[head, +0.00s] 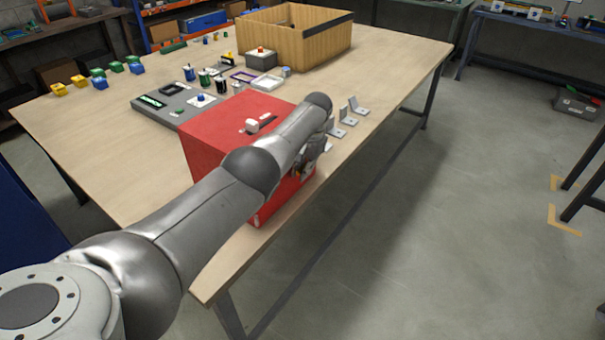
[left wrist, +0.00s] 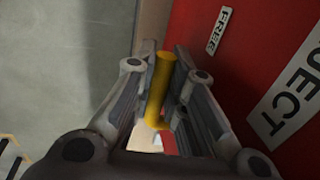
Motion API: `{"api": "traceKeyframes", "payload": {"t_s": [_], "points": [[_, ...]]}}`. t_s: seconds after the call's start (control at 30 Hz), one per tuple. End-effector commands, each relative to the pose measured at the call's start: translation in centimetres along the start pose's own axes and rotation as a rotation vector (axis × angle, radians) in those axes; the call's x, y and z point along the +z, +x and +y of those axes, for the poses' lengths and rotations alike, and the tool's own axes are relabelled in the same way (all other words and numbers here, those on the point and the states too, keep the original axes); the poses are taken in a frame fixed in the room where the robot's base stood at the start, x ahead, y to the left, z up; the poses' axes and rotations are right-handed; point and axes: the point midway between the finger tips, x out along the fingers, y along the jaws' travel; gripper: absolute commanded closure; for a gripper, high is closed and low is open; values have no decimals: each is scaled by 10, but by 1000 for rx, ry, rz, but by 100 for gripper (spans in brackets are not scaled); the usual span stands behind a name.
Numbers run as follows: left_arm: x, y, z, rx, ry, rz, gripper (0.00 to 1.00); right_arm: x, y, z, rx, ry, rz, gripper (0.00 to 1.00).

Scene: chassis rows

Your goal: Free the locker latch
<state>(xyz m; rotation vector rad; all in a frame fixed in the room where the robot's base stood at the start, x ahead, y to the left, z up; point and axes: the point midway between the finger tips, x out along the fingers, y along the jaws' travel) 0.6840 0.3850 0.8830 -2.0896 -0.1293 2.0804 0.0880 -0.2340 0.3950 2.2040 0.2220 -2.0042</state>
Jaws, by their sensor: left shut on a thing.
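The red locker (head: 222,132) stands near the right edge of the wooden table, with a small white piece (head: 262,122) on its top. In the left wrist view its red face (left wrist: 230,75) carries a white label reading FREE (left wrist: 219,30) and a larger one ending in JECT (left wrist: 290,95). My left gripper (head: 308,165) is at the locker's right-hand face, partly hidden by my arm. In the left wrist view the gripper is shut on a yellow latch bar (left wrist: 160,88), which lies between its fingers. How the latch meets the locker is hidden.
Several grey metal brackets (head: 345,115) line the table's right edge just beyond the locker. A dark grey tray (head: 172,102) with small parts lies behind it, and a wooden crate (head: 285,45) stands at the back.

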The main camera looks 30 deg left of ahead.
Motion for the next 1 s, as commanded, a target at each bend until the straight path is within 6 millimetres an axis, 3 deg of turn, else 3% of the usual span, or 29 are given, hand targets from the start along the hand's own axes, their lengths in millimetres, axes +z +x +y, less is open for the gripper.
{"api": "traceKeyframes", "payload": {"t_s": [0.53,0.57,0.63,1.0], "points": [[1,0,0,-1,4,-14,100,1,3,0,0,0,-2,60],[1,0,0,-1,4,-14,86,1,3,0,0,0,-2,60],[1,0,0,-1,4,-14,77,1,3,0,0,0,-2,60],[0,-2,0,-1,3,-10,77,4,3,5,6,-3,-5,60]]}}
